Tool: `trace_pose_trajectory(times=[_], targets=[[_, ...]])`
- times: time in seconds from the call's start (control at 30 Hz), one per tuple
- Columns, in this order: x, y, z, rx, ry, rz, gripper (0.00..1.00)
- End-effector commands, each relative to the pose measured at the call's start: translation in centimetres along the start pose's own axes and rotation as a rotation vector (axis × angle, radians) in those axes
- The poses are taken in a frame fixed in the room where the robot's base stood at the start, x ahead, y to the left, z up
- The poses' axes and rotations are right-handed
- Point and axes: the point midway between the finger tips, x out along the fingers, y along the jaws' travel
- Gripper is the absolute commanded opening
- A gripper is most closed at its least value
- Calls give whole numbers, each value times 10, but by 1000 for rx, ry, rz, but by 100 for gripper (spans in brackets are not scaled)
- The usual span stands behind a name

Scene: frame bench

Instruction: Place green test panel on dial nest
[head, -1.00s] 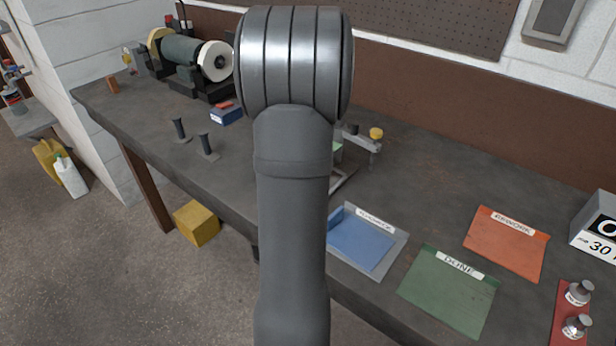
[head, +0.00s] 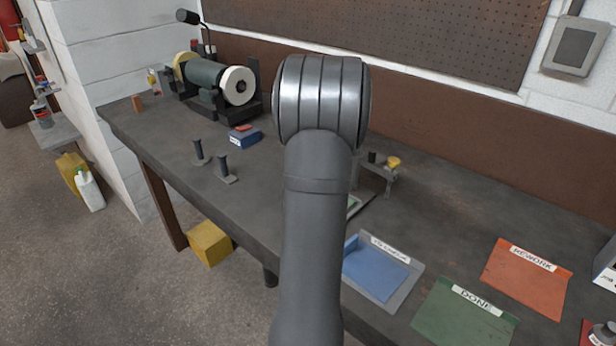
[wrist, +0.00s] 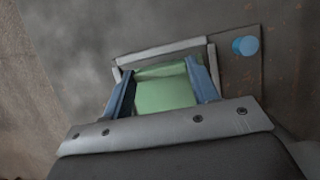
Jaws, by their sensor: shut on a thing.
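The green test panel (wrist: 165,95) is between the two blue fingers of my gripper (wrist: 158,72) in the wrist view. My gripper is shut on it. The pale raised rim of the dial nest (wrist: 163,52) runs beyond and beside the panel, which appears over or within it; I cannot tell whether it rests on the bottom. In the head view my arm hides the gripper and most of the nest. A sliver of green (head: 352,202) shows at the arm's right edge, near the nest's bracket with a yellow dial (head: 393,162).
A blue round piece (wrist: 245,46) stands right of the rim in the wrist view. Blue (head: 378,272), green DONE (head: 462,315) and orange REWORK (head: 525,280) mats lie to the right. A grinder (head: 210,82), two dark posts and a small blue box (head: 244,138) are at left.

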Motion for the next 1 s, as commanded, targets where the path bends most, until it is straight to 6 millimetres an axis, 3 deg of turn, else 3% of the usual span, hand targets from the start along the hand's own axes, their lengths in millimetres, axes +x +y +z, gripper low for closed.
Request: trace_pose_trajectory(times=[0.23,0.27,0.37,0.73,1.0], targets=[[2,0,-1,0,0,0,17],[2,0,-1,0,0,0,56],[2,0,-1,0,0,0,76],[-3,0,1,0,-1,-1,76],[-53,0,1,0,-3,-3,76]])
